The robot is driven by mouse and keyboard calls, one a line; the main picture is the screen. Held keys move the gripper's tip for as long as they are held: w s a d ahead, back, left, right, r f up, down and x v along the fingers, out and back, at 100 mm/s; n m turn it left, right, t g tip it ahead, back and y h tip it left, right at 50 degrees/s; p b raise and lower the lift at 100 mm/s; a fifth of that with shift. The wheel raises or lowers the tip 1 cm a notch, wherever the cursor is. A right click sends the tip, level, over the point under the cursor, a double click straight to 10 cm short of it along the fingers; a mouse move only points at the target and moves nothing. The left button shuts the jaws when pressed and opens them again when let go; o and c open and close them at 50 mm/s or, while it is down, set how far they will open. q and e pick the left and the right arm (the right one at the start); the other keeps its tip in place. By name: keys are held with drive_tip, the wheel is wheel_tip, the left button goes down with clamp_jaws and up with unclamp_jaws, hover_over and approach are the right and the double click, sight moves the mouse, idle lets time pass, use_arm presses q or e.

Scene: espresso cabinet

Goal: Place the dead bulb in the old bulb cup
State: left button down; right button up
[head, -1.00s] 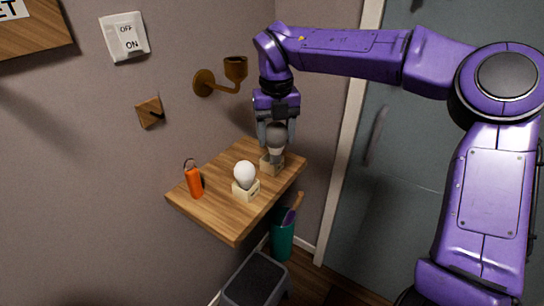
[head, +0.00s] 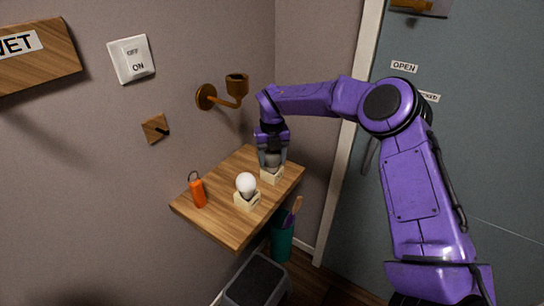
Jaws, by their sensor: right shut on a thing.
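My right gripper (head: 272,163) points down at the back of the wooden shelf and is shut on the dead bulb (head: 273,159), a dark grey bulb mostly hidden between the fingers. The bulb is at the mouth of a small cream cup (head: 272,176), the rear one of two; its base is hidden, so I cannot tell whether it touches the bottom. A white bulb (head: 246,183) stands upright in the nearer cream cup (head: 248,202). The label on the nearer cup is too small to read. My left gripper is not in view.
The wooden shelf (head: 228,223) also holds an orange cylinder with a loop (head: 198,192). A brass wall lamp socket (head: 237,85) is above, beside a switch (head: 132,59) and a wooden hook (head: 155,128).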

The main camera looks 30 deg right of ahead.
drive_tip(key=shift+s+f, duration=0.1)
drive_tip(key=o, duration=1.1)
drive_tip(key=shift+o, duration=0.2)
drive_tip(key=shift+r, duration=0.35)
wheel_tip(320, 180, up, 12)
drive_tip(key=shift+f+b, duration=0.15)
drive_tip(key=shift+b, duration=0.5)
